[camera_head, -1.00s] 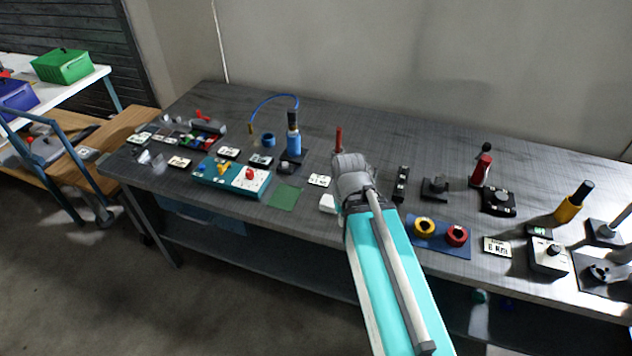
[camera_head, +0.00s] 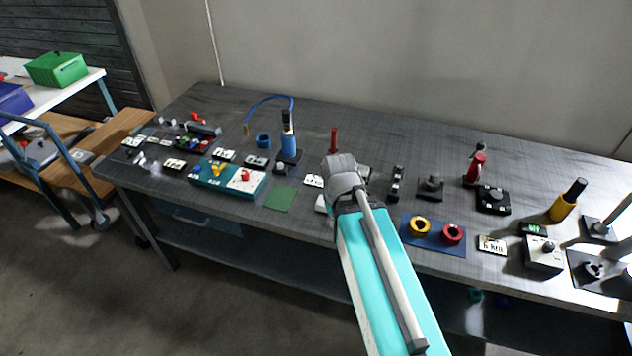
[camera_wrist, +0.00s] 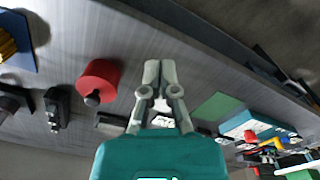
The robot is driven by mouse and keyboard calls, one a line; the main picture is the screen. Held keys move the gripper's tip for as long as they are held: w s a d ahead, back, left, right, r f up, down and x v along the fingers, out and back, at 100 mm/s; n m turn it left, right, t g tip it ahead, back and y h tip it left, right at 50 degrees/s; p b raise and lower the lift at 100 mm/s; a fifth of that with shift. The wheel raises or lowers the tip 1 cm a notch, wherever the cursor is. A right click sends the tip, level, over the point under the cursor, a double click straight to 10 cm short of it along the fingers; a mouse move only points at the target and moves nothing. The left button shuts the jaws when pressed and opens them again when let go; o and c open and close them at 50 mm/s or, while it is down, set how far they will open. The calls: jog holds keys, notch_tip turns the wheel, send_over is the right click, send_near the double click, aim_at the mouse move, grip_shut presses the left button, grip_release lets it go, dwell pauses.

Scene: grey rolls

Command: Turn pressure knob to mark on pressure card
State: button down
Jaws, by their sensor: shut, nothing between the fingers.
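A light grey box with a black knob (camera_head: 547,247) on top stands at the right front of the table in the head view. A small black unit with a green display (camera_head: 533,229) is behind it, and a white card with dark print (camera_head: 491,245) lies to its left. I cannot read the card's print clearly or the knob's mark. My gripper is hidden behind my arm in the head view, well left of the knob box. In the wrist view my gripper (camera_wrist: 158,70) is shut and empty, its fingertips together above the table. The knob box is not in the wrist view.
A blue mat (camera_head: 432,248) with yellow and red rings lies between my arm and the card. A red upright (camera_head: 334,138) stands behind my arm. A yellow-and-black bottle (camera_head: 568,201) stands behind the knob box. A green mat (camera_head: 280,199) and teal panel box (camera_head: 228,188) are left.

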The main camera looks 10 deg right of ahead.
jog(key=c, duration=1.4)
grip_release()
jog(key=c, duration=1.2)
grip_release()
jog(key=shift+o, duration=1.2)
jog(key=shift+w+a+r, duration=0.1)
jog(key=shift+w+a, duration=0.05)
jog(key=shift+w, duration=0.15)
jog(key=o, duration=0.7)
jog(key=w+a, duration=0.1)
jog(key=w, duration=0.1)
jog(key=w+r+p, duration=0.1)
jog(key=w+a, duration=0.1)
jog(key=w, duration=0.1)
jog(key=shift+w+a+r+p, duration=0.3)
jog(key=shift+p, duration=0.1)
jog(key=shift+c, duration=0.2)
notch_tip(320, 180, up, 6)
jog(key=r+m+p, duration=0.1)
jog(key=m+p, duration=0.1)
jog(key=p, duration=0.5)
send_over(245, 173)
jog(key=shift+f, duration=0.3)
jog(key=shift+f+b, duration=0.1)
jog(key=shift+b, duration=0.3)
notch_tip(245, 173, down, 14)
jog(key=b, duration=1.3)
jog(key=shift+r, duration=0.2)
